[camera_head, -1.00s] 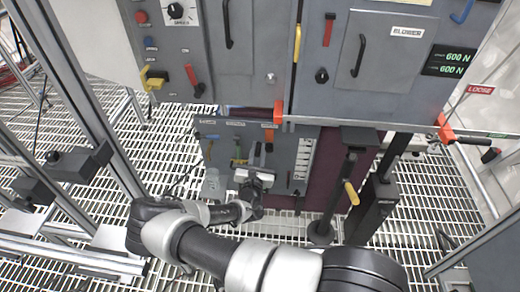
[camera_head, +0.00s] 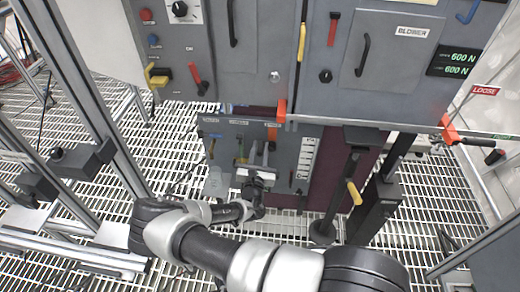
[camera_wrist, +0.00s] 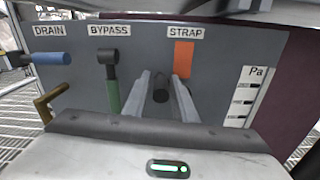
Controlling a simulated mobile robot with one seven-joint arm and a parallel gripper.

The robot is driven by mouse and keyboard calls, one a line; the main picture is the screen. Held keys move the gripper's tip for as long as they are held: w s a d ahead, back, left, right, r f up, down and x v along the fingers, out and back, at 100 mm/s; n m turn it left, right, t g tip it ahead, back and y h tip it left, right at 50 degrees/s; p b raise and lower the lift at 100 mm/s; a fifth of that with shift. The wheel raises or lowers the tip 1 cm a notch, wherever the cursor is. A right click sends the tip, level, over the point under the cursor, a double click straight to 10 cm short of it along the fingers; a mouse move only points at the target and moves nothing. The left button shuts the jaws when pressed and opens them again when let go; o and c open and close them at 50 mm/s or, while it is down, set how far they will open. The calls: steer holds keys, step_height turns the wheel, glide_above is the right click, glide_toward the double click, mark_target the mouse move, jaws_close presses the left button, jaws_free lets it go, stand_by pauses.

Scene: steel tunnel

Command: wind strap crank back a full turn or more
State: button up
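The lower panel (camera_wrist: 225,65) carries a STRAP label with an orange tab (camera_wrist: 183,62) below it. A dark round knob (camera_wrist: 160,92), seen nearly end-on, lies under that label; I take it for the strap crank's handle. My gripper (camera_wrist: 161,80) has its two pale fingers on either side of this knob, with a narrow gap between them. Contact with the knob cannot be made out. In the head view my gripper (camera_head: 256,165) reaches the lower panel (camera_head: 228,132) below its orange tab (camera_head: 272,134). The crank's arm is hidden behind the fingers.
Left of the fingers are the green BYPASS handle (camera_wrist: 113,95) and blue DRAIN handle (camera_wrist: 52,58). A pressure scale (camera_wrist: 243,97) is at right. Above, the BLOWER cabinet (camera_head: 400,85) shows 600 N twice. A yellow-handled lever (camera_head: 354,192) stands to the right. A LOOSE sign (camera_head: 485,91) hangs at far right.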

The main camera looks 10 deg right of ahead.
steer(key=p+v, duration=0.2)
steer(key=v, duration=1.5)
steer(key=shift+s, duration=0.2)
